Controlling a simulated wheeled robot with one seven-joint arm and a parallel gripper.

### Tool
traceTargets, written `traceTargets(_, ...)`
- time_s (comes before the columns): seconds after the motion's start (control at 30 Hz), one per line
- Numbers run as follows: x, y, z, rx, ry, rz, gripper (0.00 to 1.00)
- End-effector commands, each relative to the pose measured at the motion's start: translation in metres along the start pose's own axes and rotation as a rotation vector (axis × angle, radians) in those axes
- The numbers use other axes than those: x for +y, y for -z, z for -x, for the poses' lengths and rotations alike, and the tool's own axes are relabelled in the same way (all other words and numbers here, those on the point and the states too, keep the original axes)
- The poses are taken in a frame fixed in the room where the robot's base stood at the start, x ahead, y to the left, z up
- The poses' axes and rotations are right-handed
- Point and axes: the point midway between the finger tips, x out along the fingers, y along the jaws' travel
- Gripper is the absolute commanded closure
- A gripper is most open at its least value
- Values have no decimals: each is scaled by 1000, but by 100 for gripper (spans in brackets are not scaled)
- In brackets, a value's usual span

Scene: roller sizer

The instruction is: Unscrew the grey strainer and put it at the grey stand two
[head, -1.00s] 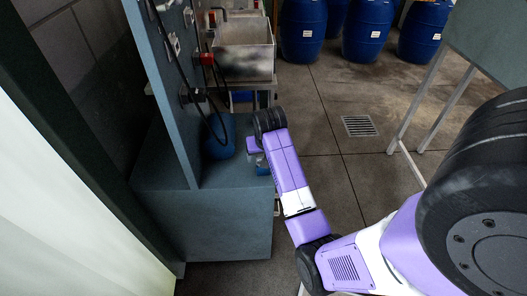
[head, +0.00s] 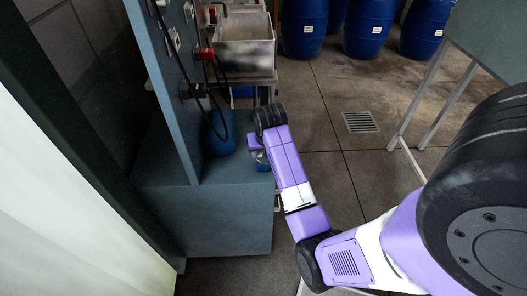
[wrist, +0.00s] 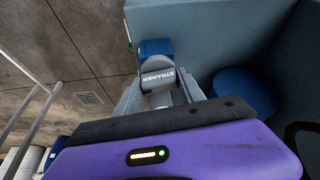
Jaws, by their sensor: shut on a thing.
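The grey strainer (wrist: 158,80), a short cylinder with the word STRAINER on it, shows in the middle of the wrist view. It sits against a blue fitting (wrist: 156,48) on the blue-grey cabinet. My gripper (wrist: 160,92) is shut on the strainer, with one pale grey finger on each side. Whether the strainer's thread is still engaged cannot be seen. In the head view my gripper is mostly hidden by my wrist, beside the cabinet's right edge. No stand marked two can be made out in either view.
The blue-grey cabinet (head: 230,225) and its upright panel (head: 168,100) stand left of my arm. A blue round vessel (head: 220,135) sits on the cabinet. A metal basin (head: 245,52) is behind. Open floor with a drain grate (head: 360,122) lies right, before blue barrels (head: 370,28).

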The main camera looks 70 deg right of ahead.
Motion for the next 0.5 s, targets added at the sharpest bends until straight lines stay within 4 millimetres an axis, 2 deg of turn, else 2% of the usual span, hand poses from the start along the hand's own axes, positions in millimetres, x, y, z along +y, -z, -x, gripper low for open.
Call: traceTargets(0.5,0,0,2,0,42,100,100)
